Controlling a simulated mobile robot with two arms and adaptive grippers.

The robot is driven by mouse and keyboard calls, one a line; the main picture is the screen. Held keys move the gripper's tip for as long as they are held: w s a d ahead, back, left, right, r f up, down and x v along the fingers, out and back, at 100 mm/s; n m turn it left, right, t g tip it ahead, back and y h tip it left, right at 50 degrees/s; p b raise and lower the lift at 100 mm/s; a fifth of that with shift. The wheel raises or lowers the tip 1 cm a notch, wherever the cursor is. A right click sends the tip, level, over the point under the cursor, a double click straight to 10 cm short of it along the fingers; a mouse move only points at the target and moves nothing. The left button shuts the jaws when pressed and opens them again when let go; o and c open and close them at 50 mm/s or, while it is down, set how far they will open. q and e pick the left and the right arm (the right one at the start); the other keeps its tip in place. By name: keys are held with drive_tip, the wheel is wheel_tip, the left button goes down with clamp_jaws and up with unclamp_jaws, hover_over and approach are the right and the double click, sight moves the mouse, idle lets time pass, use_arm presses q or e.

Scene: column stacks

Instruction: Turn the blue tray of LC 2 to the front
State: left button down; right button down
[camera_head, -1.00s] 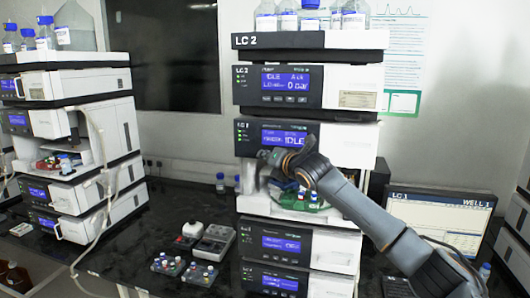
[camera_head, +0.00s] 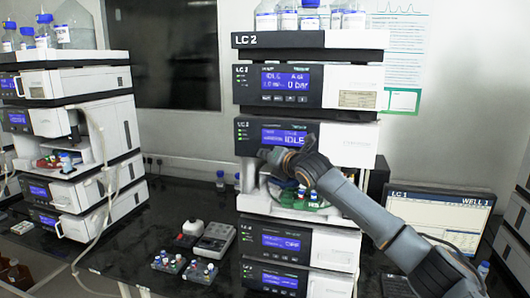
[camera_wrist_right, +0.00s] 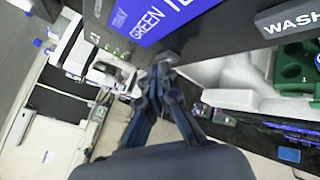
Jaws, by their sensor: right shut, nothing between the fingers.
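The LC 2 stack (camera_head: 284,41) stands in the middle of the head view, with an open sampler bay (camera_head: 258,208) below its second display. A green tray (camera_head: 316,207) with blue-capped vials shows in the bay; green plastic with holes (camera_wrist_right: 295,68) also shows in the right wrist view. I cannot make out a blue tray. My right gripper (camera_head: 263,170) is at the left side of the bay's opening, partly hidden by its own wrist. My left gripper is not in view.
My right arm crosses in front of the stack's right side. A grey device (camera_head: 215,239) and small vial racks (camera_head: 200,272) lie on the dark bench left of the stack. Another instrument stack (camera_head: 70,130) stands at left.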

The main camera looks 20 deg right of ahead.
drive_tip(key=shift+w+d+p, duration=0.1)
drive_tip(key=shift+w+p, duration=0.05)
drive_tip(key=shift+p, duration=0.25)
idle(0.6)
drive_tip(key=shift+s+a, duration=0.4)
drive_tip(key=shift+s, duration=0.3)
drive_tip(key=shift+s+a+b, duration=0.2)
drive_tip(key=shift+s+a, duration=0.5)
drive_tip(key=shift+s, duration=0.35)
drive_tip(key=shift+s+a+b, duration=0.15)
drive_tip(key=shift+s+a, duration=0.55)
drive_tip(key=shift+s, duration=0.35)
